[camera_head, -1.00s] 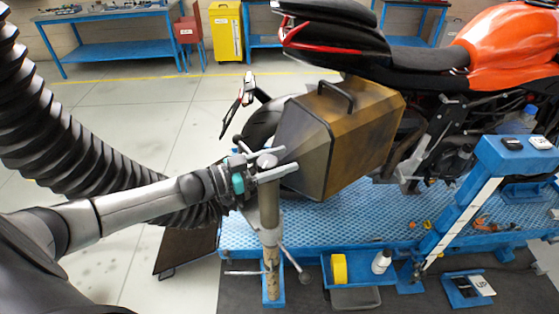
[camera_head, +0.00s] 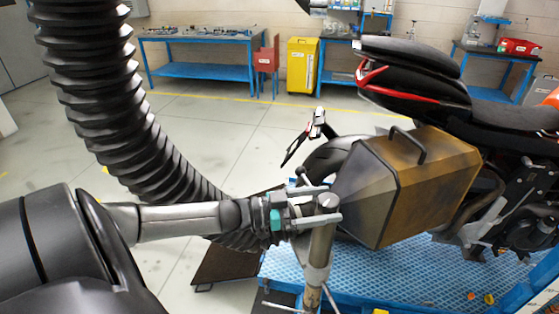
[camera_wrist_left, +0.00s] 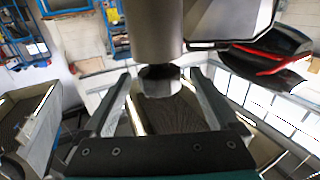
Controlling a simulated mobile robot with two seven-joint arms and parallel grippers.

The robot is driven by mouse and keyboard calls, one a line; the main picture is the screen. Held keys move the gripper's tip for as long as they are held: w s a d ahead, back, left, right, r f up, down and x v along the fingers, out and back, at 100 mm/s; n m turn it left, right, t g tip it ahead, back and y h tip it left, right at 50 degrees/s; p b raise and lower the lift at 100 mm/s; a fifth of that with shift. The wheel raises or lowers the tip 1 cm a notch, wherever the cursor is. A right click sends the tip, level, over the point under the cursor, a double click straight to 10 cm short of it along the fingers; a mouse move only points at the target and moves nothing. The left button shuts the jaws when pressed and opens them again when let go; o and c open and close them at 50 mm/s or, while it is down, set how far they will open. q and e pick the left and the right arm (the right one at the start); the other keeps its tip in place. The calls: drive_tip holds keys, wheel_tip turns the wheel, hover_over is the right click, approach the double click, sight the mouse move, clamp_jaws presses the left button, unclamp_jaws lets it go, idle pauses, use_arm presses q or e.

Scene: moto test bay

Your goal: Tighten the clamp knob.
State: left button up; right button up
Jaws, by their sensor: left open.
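A grey upright post (camera_head: 318,255) stands at the near corner of the blue lift, with a rounded knob-like top (camera_head: 328,200). My left gripper (camera_head: 322,197) is open, with one finger on each side of that top; I cannot tell whether they touch it. In the left wrist view, a grey cylinder (camera_wrist_left: 157,30) with a narrower round end (camera_wrist_left: 160,80) sits between the spread fingers (camera_wrist_left: 160,95). A thin cross handle (camera_head: 326,296) sits low on the post, cut by the bottom edge. My right gripper is not in view.
A bronze-and-grey side case (camera_head: 430,195) on the motorcycle is close to the right of the fingers. The blue lift platform (camera_head: 400,275) lies below. A large black ribbed hose (camera_head: 100,100) hangs behind my left arm. The floor (camera_head: 215,120) behind is mostly clear.

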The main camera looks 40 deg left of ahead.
use_arm(q)
drive_tip(key=v, duration=1)
drive_tip(key=shift+s+a+p, duration=0.2)
drive_tip(key=shift+s+p, duration=0.15)
